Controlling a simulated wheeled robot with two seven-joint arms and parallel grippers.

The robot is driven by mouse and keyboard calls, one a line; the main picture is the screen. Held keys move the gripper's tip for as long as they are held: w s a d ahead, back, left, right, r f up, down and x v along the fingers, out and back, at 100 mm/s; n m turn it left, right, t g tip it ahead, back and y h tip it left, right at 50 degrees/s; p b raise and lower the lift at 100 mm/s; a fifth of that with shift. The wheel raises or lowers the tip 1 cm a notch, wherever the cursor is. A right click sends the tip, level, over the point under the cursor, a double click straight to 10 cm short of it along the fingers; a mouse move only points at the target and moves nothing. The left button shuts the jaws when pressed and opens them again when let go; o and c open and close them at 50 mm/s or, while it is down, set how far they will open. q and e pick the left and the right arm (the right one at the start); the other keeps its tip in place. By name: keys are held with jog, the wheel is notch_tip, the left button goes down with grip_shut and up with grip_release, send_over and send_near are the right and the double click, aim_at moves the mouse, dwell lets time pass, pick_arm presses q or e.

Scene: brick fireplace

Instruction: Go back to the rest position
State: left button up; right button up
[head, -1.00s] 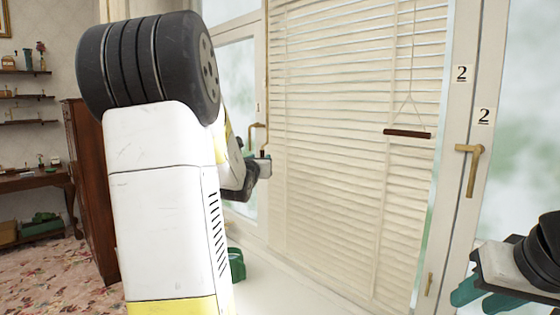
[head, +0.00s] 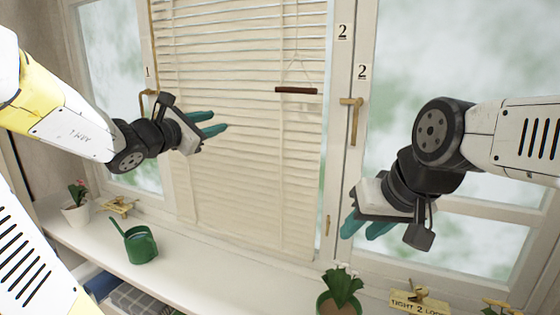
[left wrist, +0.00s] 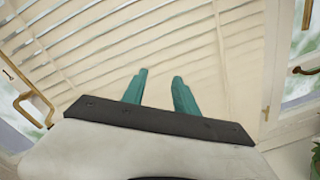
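My left gripper (head: 220,122) is in front of the white slatted blind in the head view, its two teal fingers pointing right. In the left wrist view the same gripper (left wrist: 160,78) has its fingers apart with nothing between them. My right gripper (head: 357,236) hangs at the right of the head view, in front of the window frame. Its teal fingers point down and to the left, apart, and nothing shows between them. Both grippers are clear of the sill.
The white blind (head: 240,165) has a dark pull bar (head: 296,91). Brass window handles (head: 352,118) stick out from the frames.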

pick_arm(q)
jog(key=s+d+f+m+g+h, duration=0.1)
jog(key=s+d+f+m+g, duration=0.1)
jog(key=s+d+m+g, duration=0.4)
jog(key=s+d+f+m+g+h, duration=0.1)
jog(key=s+d+f+m+h, duration=0.15)
jog(key=s+d+m, duration=0.4)
jog(key=s+a+f+m+g+y, duration=0.2)
jog(key=s+a+f+m+y, duration=0.7)
jog(key=s+m, duration=0.3)
jog(key=shift+s+g, duration=0.25)
jog(key=shift+g, duration=0.05)
